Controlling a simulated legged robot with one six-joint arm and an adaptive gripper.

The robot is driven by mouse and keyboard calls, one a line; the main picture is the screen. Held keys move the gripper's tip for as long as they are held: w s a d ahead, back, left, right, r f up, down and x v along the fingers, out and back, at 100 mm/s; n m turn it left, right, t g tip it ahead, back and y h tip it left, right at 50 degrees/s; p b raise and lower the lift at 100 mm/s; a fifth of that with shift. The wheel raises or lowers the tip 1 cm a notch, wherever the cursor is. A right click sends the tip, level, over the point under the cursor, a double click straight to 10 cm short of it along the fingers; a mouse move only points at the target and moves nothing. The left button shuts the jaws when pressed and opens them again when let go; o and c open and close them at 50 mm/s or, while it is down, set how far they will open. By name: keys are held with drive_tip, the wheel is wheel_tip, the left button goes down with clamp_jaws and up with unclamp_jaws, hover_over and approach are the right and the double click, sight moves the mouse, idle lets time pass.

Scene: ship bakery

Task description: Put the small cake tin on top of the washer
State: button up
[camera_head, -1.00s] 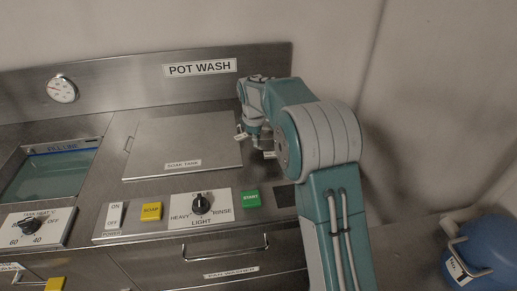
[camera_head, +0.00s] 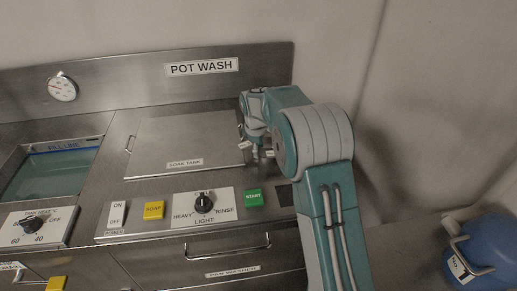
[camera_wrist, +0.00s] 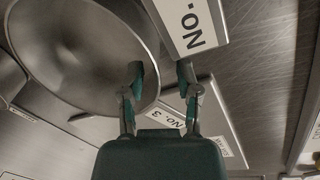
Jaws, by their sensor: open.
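The washer is the steel pot-wash unit (camera_head: 150,195), with a flat lid marked soak tank (camera_head: 185,140) and a front control strip. My gripper (camera_head: 258,152) is above the right side of the unit, beside the lid's right edge, partly hidden by my arm. In the wrist view my gripper (camera_wrist: 161,75) is open, its two fingers apart with nothing clearly held between them. A large round metal vessel (camera_wrist: 75,45) fills the upper left there, with a tag marked NO. (camera_wrist: 188,22) by its rim. I cannot tell whether it is the small cake tin. No tin is clear in the head view.
Another tag marked NO. 3 (camera_wrist: 163,116) shows behind my fingers. An open water basin (camera_head: 50,172) is at the left of the unit. The green start button (camera_head: 253,197) is below my gripper. A blue container (camera_head: 485,250) stands at the lower right. The lid is bare.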

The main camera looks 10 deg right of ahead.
wheel_tip(320, 180, up, 12)
drive_tip(key=s, duration=0.2)
drive_tip(key=s+d+r+m+t, duration=0.1)
drive_tip(key=s+r+m, duration=0.2)
drive_tip(key=s+r, duration=0.45)
drive_tip(key=s+d+f+m+t+y, duration=0.1)
drive_tip(key=s+m, duration=0.8)
drive_tip(key=s, duration=2)
wheel_tip(320, 180, down, 2)
drive_tip(key=shift+d+f+t, duration=0.1)
drive_tip(key=shift+d+t, duration=0.7)
drive_tip(key=shift+t, duration=0.2)
drive_tip(key=shift+s, duration=0.1)
